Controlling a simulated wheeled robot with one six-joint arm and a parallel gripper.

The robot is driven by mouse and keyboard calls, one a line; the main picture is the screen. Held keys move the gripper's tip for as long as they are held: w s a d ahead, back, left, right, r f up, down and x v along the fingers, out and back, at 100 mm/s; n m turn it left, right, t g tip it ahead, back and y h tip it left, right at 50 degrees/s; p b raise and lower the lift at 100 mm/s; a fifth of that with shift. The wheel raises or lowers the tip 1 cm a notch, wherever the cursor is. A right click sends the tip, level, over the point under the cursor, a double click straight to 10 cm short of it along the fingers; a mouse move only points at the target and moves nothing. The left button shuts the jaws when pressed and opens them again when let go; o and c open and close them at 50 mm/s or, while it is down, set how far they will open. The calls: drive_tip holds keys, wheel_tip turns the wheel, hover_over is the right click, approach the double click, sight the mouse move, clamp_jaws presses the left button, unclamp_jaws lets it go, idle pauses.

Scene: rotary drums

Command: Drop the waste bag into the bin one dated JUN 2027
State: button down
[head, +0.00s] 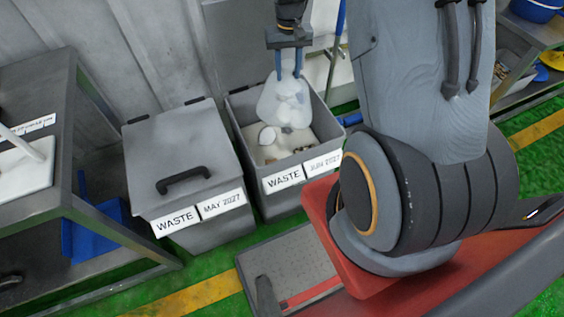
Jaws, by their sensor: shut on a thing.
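The waste bag (284,103) is a translucent whitish bag with pale contents. My gripper (288,73) is shut on its top and holds it hanging over the open bin labelled WASTE, JUN 2027 (297,178). The bag's lower part overlaps the bin's opening in the picture; I cannot tell how far it is below the rim. Pale scraps lie inside that bin. Its lid (238,46) stands raised at the back. The bin labelled WASTE, MAY 2027 (170,144) is to the left, with its lid shut and a black handle on top.
A grey metal table (62,115) stands at the left, with blue items on its lower shelf. My arm and red base fill the right side. A shelf (534,85) with a blue bucket stands at far right. The floor is green with yellow stripes (195,297).

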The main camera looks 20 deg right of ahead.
sight(288, 83)
drive_tip(key=shift+f+b, duration=1.9)
drive_tip(key=shift+f, duration=0.85)
drive_tip(key=c, duration=1.1)
unclamp_jaws()
drive_tip(key=shift+s, duration=0.1)
drive_tip(key=shift+r+b, duration=0.45)
drive_tip(key=shift+r, duration=3.5)
